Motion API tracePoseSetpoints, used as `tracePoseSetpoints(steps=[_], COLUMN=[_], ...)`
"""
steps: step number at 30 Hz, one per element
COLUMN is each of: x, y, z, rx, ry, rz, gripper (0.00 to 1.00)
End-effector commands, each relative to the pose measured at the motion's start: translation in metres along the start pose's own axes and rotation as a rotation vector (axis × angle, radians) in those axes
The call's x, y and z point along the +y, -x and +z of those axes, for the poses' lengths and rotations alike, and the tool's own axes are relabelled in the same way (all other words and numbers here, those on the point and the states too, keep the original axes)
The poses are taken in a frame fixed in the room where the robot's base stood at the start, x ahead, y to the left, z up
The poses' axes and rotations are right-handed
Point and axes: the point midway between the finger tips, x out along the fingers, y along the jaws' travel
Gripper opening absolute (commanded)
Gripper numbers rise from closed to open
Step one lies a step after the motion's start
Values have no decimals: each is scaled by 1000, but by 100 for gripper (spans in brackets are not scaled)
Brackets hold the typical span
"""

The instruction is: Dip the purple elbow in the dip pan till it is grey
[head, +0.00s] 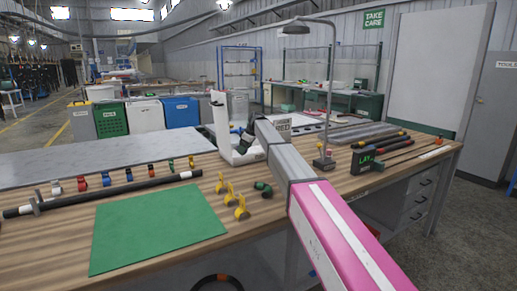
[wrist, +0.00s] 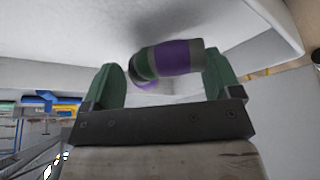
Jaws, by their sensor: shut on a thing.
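The elbow (wrist: 180,57) is between my gripper's green fingers (wrist: 165,78) in the wrist view. It has a purple band around its middle, grey on its ends, and another purple patch below, partly hidden. My gripper is shut on it. In the head view my gripper (head: 243,138) is at the white dip pan (head: 217,112), whose tall wall stands on the bench; the elbow is too small to make out there. White pan-like surfaces (wrist: 235,22) lie close around the elbow in the wrist view. I cannot tell whether the elbow touches the liquid.
A green mat (head: 155,228), a black rod (head: 110,193) and several yellow hooks (head: 241,207) occupy the bench's near left. A lamp (head: 328,100) stands right of my arm. A dark block marked LAY (head: 367,160) and several rods lie farther right. Bare wood shows near the mat.

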Motion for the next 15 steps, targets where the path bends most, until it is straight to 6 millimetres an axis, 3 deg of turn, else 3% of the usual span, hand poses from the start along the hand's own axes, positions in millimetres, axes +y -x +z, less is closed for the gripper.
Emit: tracePoseSetpoints(steps=[15], x=[29], y=[9], z=[22], rx=[0], ry=[0], rz=[0], gripper=[60])
